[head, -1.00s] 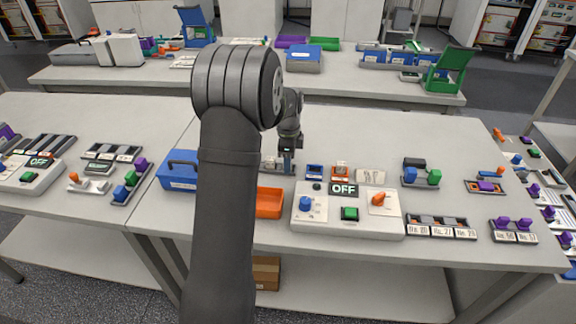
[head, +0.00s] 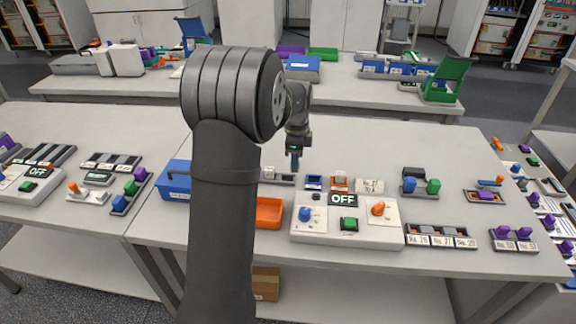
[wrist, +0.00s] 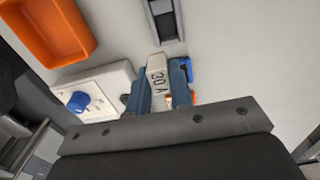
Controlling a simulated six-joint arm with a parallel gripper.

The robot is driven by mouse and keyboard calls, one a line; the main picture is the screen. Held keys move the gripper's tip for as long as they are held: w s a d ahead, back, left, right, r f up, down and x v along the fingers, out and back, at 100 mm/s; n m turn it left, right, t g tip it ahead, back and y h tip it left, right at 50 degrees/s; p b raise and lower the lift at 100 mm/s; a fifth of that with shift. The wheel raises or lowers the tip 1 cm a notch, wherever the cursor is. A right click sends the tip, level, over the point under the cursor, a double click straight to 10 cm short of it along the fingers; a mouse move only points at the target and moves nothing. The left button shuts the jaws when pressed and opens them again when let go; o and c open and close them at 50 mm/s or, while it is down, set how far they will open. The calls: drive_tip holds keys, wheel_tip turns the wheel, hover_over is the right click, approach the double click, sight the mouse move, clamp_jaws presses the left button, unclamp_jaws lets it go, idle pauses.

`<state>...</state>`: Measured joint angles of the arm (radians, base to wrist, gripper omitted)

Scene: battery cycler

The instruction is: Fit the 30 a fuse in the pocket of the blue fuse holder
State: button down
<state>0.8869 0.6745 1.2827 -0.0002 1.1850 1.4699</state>
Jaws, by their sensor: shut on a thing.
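My gripper (head: 295,163) is shut on the 30 A fuse (wrist: 157,82), a pale block marked "30 A" between the two blue fingertips in the wrist view. The gripper is raised above the table in the head view, where the fuse is too small to make out. The blue fuse holder (head: 314,182) sits on the table just to the right of and in front of the gripper. Part of a bright blue thing, likely this holder, shows beside the right finger in the wrist view (wrist: 188,68). Its pocket cannot be seen clearly.
An orange holder (head: 340,184) and a white label plate (head: 370,186) stand right of the blue holder. A dark rack (head: 284,180) lies to the left. A control box (head: 378,232) with an OFF display and an orange bin (head: 269,212) are in front. The table behind is clear.

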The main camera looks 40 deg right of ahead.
drive_tip(key=s+d+r, duration=0.2)
drive_tip(key=s+r, duration=0.3)
drive_tip(key=s, duration=0.3)
drive_tip(key=shift+w+d+f, duration=0.6)
drive_tip(key=shift+w+f, duration=0.3)
drive_tip(key=shift+f, duration=0.8)
drive_tip(key=shift+w+d+f, duration=0.6)
drive_tip(key=shift+w+f, duration=0.3)
drive_tip(key=shift+f, duration=0.8)
drive_tip(key=shift+w+d+f, duration=0.6)
drive_tip(key=shift+w+f, duration=0.3)
drive_tip(key=shift+f, duration=0.8)
drive_tip(key=shift+f, duration=0.2)
drive_tip(key=c, duration=1.2)
unclamp_jaws()
drive_tip(key=shift+r, duration=0.1)
wheel_tip(320, 180, up, 17)
